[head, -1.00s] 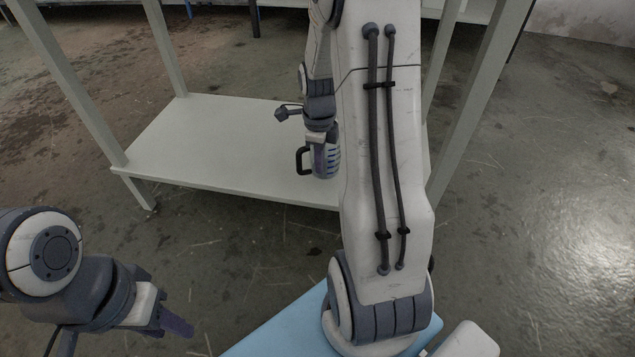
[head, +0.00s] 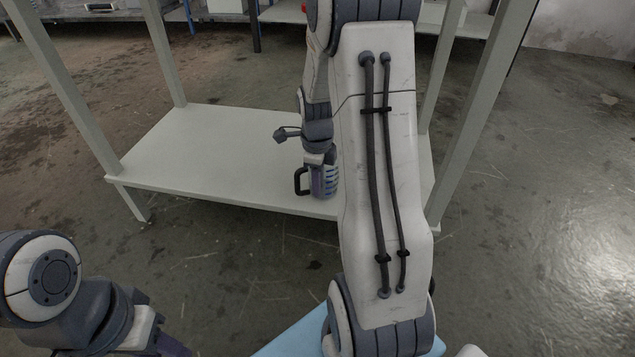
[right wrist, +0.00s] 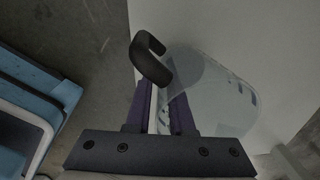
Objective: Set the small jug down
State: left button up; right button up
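The small jug (head: 332,184) is clear with blue marks and a black handle (head: 299,181). In the head view it appears upright over the white lower shelf (head: 200,155), close to its front edge. I cannot tell whether its base touches the board. My right gripper (head: 320,172) is shut on the jug from above. In the right wrist view its purple fingers (right wrist: 161,112) are close together at the jug's wall, beside the black handle (right wrist: 150,60); the clear body (right wrist: 215,90) spreads to the right. My left gripper (head: 172,346) is empty at the lower left, cut by the picture's edge.
The shelf board is bare left of the jug. Pale table legs (head: 75,90) stand at the corners, one (head: 480,120) right of my right arm. A light blue surface (head: 290,335) lies at the bottom. Wet concrete floor surrounds the table.

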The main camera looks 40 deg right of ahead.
jog(key=shift+r, duration=0.1)
notch_tip(320, 180, up, 12)
jog(key=p, duration=0.8)
jog(key=s+a+r+n, duration=0.2)
jog(key=a+n, duration=0.7)
jog(key=a, duration=0.1)
jog(key=s+a+r+n, duration=0.3)
jog(key=a+n, duration=0.5)
jog(key=a, duration=0.3)
jog(key=s+a+n+y, duration=0.1)
jog(key=s+a+n, duration=0.9)
jog(key=s+n, duration=0.4)
jog(key=n, duration=0.5)
jog(key=shift+s+r, duration=0.15)
jog(key=shift+r, duration=0.2)
notch_tip(320, 180, up, 56)
jog(key=p, duration=5.6)
jog(key=shift+r, duration=0.15)
